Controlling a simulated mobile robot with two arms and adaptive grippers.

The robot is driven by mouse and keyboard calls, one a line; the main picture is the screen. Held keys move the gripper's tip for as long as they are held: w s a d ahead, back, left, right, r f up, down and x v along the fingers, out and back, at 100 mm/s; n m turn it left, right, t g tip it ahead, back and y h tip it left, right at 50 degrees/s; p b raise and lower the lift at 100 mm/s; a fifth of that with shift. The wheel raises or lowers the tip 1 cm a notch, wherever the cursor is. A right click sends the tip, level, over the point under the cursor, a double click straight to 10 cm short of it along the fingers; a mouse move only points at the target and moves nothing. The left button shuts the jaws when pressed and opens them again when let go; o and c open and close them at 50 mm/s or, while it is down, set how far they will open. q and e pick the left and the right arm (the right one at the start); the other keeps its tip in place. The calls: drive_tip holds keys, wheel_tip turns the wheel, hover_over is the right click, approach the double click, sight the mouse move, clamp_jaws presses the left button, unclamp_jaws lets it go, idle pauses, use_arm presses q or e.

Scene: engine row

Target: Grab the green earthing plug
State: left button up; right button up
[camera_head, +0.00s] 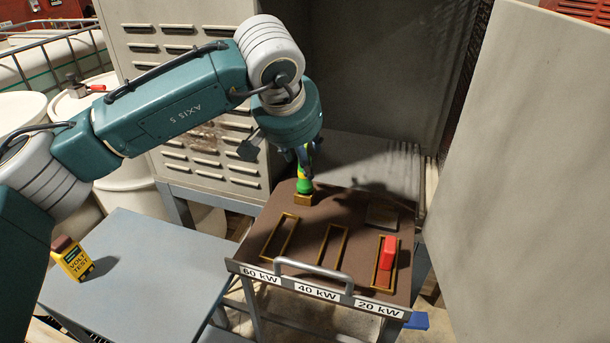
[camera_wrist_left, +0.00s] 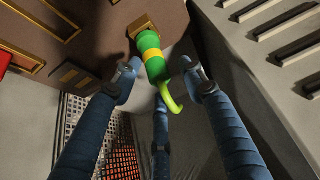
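The green earthing plug (camera_head: 304,186) with a yellow band stands upright on a small brass-coloured base at the back left of the brown panel (camera_head: 262,232). In the left wrist view the plug (camera_wrist_left: 151,55) has a curved yellow-green tail. My left gripper (camera_head: 307,158) is over the plug from above, its fingers partly hidden by the wrist in the head view. In the left wrist view my gripper (camera_wrist_left: 165,78) is open, with blue fingers spread around the plug and a gap on the right side. My right gripper is not in view.
A red block (camera_head: 388,252) stands in the right of several brass-framed slots on the panel. A metal handle (camera_head: 313,271) and kW labels line its front edge. A yellow volt tester (camera_head: 72,259) stands on the grey table (camera_head: 150,290). Grey cabinet doors flank the panel.

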use_arm(q)
clamp_jaws()
drive_tip(key=shift+r, duration=0.15)
